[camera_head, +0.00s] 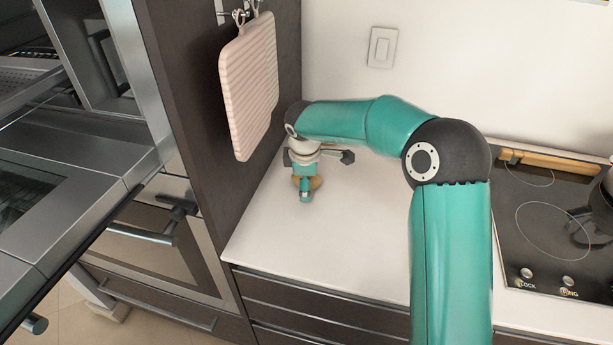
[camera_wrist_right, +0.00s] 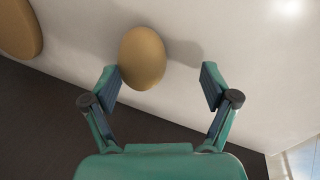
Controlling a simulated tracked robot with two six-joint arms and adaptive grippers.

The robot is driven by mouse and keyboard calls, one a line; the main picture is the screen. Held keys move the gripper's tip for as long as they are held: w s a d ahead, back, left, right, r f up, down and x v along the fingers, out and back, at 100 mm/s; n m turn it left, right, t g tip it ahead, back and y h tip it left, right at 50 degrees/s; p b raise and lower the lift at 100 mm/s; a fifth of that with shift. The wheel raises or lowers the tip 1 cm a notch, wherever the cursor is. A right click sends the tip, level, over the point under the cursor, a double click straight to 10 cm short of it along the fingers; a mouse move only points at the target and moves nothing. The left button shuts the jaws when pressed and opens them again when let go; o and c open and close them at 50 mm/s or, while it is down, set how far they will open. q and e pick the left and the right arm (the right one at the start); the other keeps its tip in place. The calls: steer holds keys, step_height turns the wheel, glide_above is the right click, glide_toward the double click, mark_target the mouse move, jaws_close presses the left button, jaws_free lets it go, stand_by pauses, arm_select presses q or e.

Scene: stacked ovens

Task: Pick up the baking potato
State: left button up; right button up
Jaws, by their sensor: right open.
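The baking potato (camera_wrist_right: 143,57) is a smooth brown oval on the white counter in the right wrist view. My right gripper (camera_wrist_right: 162,76) is open around its near end. The potato lies closer to the left-hand finger in that view, with a wide gap to the other finger. I cannot tell whether the left-hand finger touches it. In the head view my right gripper (camera_head: 305,190) points down at the counter beside the dark cabinet wall. Only a small brown part of the potato (camera_head: 316,183) shows there, behind the gripper. My left gripper is not in view.
Another brown rounded object (camera_wrist_right: 18,30) is cut off at the wrist view's corner. A pink ribbed board (camera_head: 250,85) hangs on the cabinet wall, above and left of my gripper. Ovens (camera_head: 150,245) stand left. A cooktop (camera_head: 545,225) lies right. The front counter (camera_head: 330,250) is clear.

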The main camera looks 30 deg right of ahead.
steer(key=shift+w+d+f+p, duration=0.25)
steer(key=shift+w+d, duration=0.15)
steer(key=shift+w, duration=0.15)
steer(key=shift+w+d+f+p, duration=0.2)
steer(key=shift+w+d, duration=0.15)
steer(key=shift+w, duration=0.15)
steer(key=shift+f, duration=0.1)
steer(key=c, duration=1.3)
steer(key=shift+c, duration=0.4)
